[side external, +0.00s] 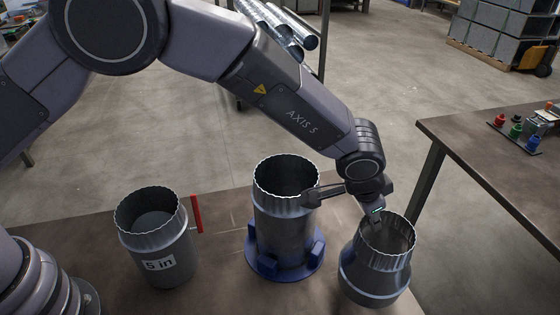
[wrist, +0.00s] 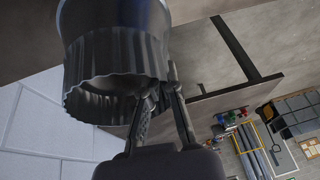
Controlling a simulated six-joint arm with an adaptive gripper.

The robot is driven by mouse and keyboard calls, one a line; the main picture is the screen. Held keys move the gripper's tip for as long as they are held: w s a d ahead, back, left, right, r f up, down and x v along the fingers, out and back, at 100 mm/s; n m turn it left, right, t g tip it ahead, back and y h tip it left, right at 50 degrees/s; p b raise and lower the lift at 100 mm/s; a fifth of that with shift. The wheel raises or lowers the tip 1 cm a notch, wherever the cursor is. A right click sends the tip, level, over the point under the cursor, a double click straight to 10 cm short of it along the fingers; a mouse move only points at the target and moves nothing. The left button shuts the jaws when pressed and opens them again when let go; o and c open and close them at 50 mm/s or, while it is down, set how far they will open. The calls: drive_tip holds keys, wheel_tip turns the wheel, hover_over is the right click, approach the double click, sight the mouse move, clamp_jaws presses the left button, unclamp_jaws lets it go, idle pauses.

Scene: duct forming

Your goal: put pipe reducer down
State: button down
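The pipe reducer (side external: 376,270), a grey metal piece with a crimped upper rim and a wider lower part, is at the right end of the near table. It looks roughly upright in the side view; I cannot tell whether its base touches the table. My gripper (side external: 376,213) is at its upper left rim. In the wrist view the reducer (wrist: 115,55) fills the upper left, and my gripper (wrist: 160,98) has its fingers on either side of the crimped wall, apparently closed on it. The exact contact is partly hidden.
A taller crimped duct (side external: 284,225) stands in a blue round fixture (side external: 262,265) just left of the reducer. A duct labelled "5 in" (side external: 157,245) and a red upright piece (side external: 197,213) are further left. Another table (side external: 480,165) stands to the right.

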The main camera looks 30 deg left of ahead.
sight(374, 235)
drive_tip(key=shift+w+d+f, duration=0.3)
drive_tip(key=shift+d+f, duration=0.05)
drive_tip(key=shift+f, duration=0.15)
drive_tip(key=shift+w+d+f, duration=0.15)
drive_tip(key=shift+f, duration=1.65)
drive_tip(key=c, duration=1.2)
unclamp_jaws()
drive_tip(key=shift+c, duration=0.2)
